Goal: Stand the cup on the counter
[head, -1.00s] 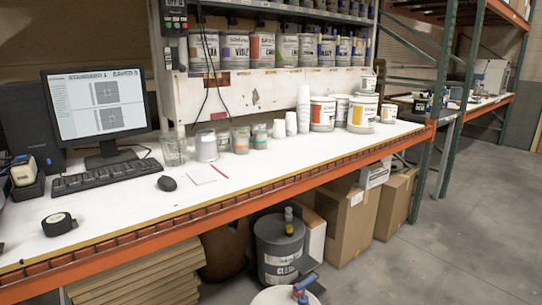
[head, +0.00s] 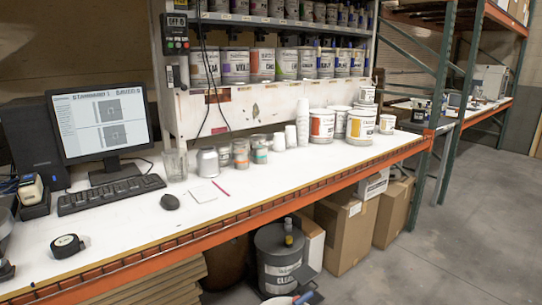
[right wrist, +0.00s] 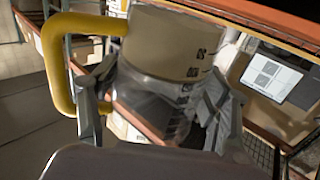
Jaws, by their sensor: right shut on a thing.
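My right gripper (right wrist: 152,105) shows in the right wrist view, shut on a clear, see-through cup (right wrist: 150,92) with dark marks on its side. The fingers press on the cup from both sides, and the background shows through its wall. The cup is held off the counter and looks tilted in this view; its exact tilt is hard to tell. The counter (head: 255,205) is a long white top with an orange front beam in the head view. Neither gripper nor the held cup shows in the head view.
On the counter stand a clear beaker (head: 175,165), a white cup stack (head: 303,122), paint tubs (head: 321,125), a keyboard (head: 110,194), a mouse (head: 170,202) and a tape roll (head: 67,246). The front strip right of the mouse is mostly clear.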

